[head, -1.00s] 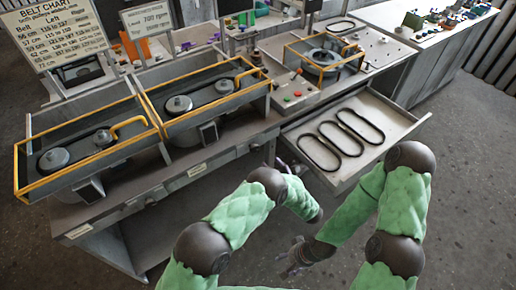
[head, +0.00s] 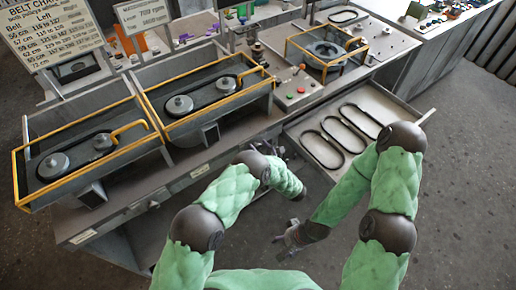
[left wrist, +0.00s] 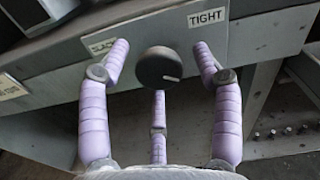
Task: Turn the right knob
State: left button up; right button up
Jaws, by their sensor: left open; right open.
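In the left wrist view, a dark round knob (left wrist: 159,67) with a pale pointer line on its right side sits on the grey bench front. A "TIGHT" label (left wrist: 206,18) is to its upper right, and a partly covered "SLACK" label (left wrist: 101,46) is to its left. My left gripper (left wrist: 160,72) is open, with purple fingers spread left, right and below the knob; I see no clear contact. In the head view my left gripper (head: 268,147) is at the bench front, mostly hidden by my arm. My right gripper (head: 289,238) is open and empty above the floor.
An open drawer (head: 297,128) with several black belts sticks out right of my left gripper. Two yellow-railed pulley housings (head: 160,92) stand on the bench. Another knob (head: 153,204) is further left on the bench front. The floor around my right gripper is clear.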

pick_arm(q)
jog(key=c, duration=1.1)
jog(key=shift+s, duration=0.1)
jog(key=shift+c, duration=0.2)
jog(key=shift+f, duration=0.1)
jog(key=n+b, duration=0.5)
jog(key=b, duration=0.2)
jog(key=shift+d+f, duration=0.1)
jog(key=shift+n, duration=0.3)
